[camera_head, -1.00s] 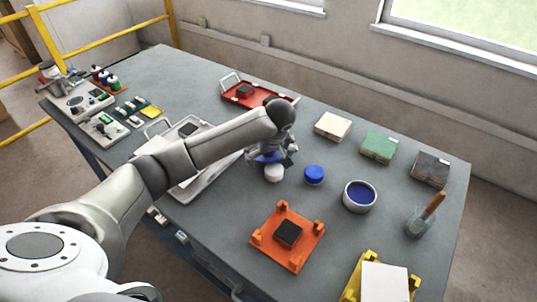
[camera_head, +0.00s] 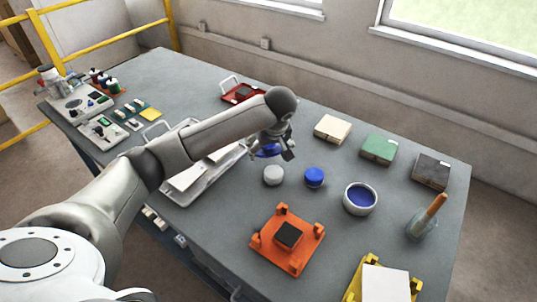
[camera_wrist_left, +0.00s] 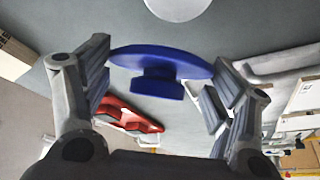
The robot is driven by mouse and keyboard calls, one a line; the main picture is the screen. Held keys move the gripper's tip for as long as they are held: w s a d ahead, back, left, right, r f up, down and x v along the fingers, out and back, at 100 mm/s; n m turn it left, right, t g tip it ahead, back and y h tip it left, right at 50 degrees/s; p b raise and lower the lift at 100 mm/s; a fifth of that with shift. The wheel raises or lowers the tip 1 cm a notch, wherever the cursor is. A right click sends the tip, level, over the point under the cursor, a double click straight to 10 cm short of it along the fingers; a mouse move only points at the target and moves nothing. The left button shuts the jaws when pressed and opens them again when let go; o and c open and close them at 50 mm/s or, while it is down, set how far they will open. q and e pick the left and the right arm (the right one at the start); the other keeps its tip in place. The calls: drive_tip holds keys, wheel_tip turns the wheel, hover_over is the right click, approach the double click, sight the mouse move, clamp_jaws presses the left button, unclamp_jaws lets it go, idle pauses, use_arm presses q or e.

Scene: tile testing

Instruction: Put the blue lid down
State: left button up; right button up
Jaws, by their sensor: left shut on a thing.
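My left gripper (camera_head: 276,150) is above the table in the head view, shut on the blue lid (camera_head: 267,151). In the left wrist view the lid (camera_wrist_left: 160,62) is a blue disc with a short round knob, held between the two fingers of the gripper (camera_wrist_left: 165,85). The lid is off the table, just above and behind a round white jar (camera_head: 273,176). A round blue jar or lidded pot (camera_head: 314,176) stands right of the white jar. My right gripper is not in view.
A white bowl with blue contents (camera_head: 360,198), an orange fixture (camera_head: 270,243) and a cup with a wooden-handled tool (camera_head: 421,227) stand to the right and front. A pale tray (camera_head: 205,180) lies left, a red tray (camera_head: 232,97) behind. Tile stacks (camera_head: 378,148) line the back edge.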

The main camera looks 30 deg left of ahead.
use_arm(q)
drive_tip(key=s+d+r, duration=0.1)
drive_tip(key=s+d+r+b, duration=0.1)
drive_tip(key=s+r, duration=0.1)
drive_tip(key=s+d+r, duration=0.1)
drive_tip(key=r, duration=0.1)
drive_tip(key=shift+s+r+b, duration=0.2)
drive_tip(key=shift+s+b, duration=0.05)
drive_tip(key=shift+b, duration=0.05)
drive_tip(key=s+d+r, duration=0.3)
drive_tip(key=s+d, duration=0.1)
drive_tip(key=s, duration=0.3)
drive_tip(key=shift+r, duration=0.35)
drive_tip(key=shift+d, duration=0.15)
